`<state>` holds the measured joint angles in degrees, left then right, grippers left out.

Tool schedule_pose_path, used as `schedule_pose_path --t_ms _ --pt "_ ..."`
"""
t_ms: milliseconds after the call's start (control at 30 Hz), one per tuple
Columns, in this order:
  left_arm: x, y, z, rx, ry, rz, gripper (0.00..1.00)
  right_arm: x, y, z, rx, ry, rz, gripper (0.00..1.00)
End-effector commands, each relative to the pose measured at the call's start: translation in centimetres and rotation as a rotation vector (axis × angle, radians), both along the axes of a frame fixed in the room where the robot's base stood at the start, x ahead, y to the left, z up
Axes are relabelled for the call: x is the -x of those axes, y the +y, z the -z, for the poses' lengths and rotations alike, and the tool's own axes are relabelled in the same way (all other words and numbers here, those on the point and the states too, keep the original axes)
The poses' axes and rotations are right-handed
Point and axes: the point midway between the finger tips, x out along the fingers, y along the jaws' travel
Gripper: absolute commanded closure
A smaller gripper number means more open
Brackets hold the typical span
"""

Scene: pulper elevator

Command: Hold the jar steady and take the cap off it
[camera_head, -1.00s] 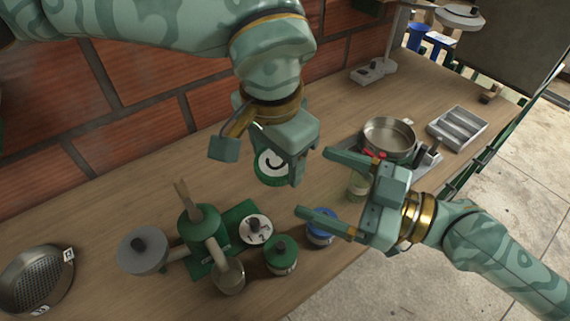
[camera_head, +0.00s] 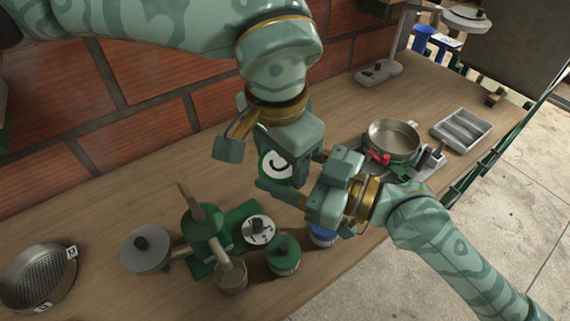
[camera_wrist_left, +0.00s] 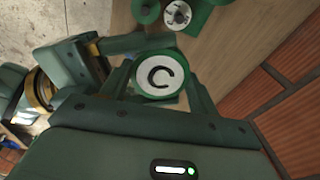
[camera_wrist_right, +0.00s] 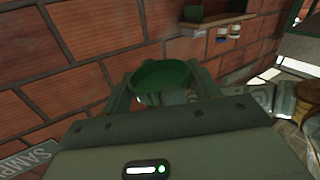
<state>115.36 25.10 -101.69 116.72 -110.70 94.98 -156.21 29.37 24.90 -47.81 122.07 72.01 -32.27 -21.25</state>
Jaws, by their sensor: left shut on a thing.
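The jar (camera_head: 273,163) is green, with a white round face marked with a black C. My left gripper (camera_wrist_left: 160,88) is shut on it, and the C face (camera_wrist_left: 158,74) shows between the fingers in the left wrist view. The jar is held above the bench. My right gripper (camera_head: 298,172) reaches in from the right with its fingers open, one on the near side of the jar. In the right wrist view a green round rim (camera_wrist_right: 162,76) lies between its fingers; I cannot tell whether they touch it. The cap's seam is hidden.
On the bench (camera_head: 130,205) below stand a green-lidded jar (camera_head: 284,257), a blue-lidded jar (camera_head: 322,236) and a green hand-cranked machine (camera_head: 204,228). A sieve (camera_head: 40,278) is at left. A metal pan (camera_head: 393,138) and grey tray (camera_head: 462,128) are at right. A brick wall backs the bench.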

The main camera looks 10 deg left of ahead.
Motion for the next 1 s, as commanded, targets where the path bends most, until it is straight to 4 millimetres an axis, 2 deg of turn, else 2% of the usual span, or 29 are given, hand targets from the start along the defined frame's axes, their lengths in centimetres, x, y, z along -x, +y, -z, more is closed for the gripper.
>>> schedule_pose_path --t_ms 33,67,100,133,400,533,833,1000 --pt "-0.2 0.0 -0.1 0.002 -0.006 -0.002 0.67 0.2 0.1 0.0 -0.002 0.002 -0.005 0.60" --pt "-0.2 0.0 -0.1 0.001 -0.007 -0.002 0.31 0.2 0.1 0.0 -0.002 0.002 -0.006 0.60" --pt "-0.2 0.0 -0.1 0.002 -0.007 -0.002 0.20 0.2 0.1 0.0 -0.002 0.002 -0.006 0.60" --pt "-0.2 0.0 -0.1 0.002 -0.007 -0.002 0.14 0.2 0.1 0.0 -0.002 0.002 -0.006 0.60" --pt "-0.2 0.0 -0.1 0.002 -0.005 -0.002 0.14 0.2 0.1 0.0 -0.002 0.001 -0.004 0.60" --pt "-0.1 0.0 -1.2 0.003 -0.008 -0.002 0.14 0.2 0.1 0.0 -0.002 0.001 -0.004 0.60" --pt "0.7 0.0 -7.9 0.003 -0.010 -0.004 0.14 0.2 0.1 0.0 -0.001 0.001 -0.004 0.60" --pt "1.0 0.0 -10.8 0.003 -0.008 -0.004 0.14 0.2 0.1 0.0 -0.001 0.001 -0.004 0.60"
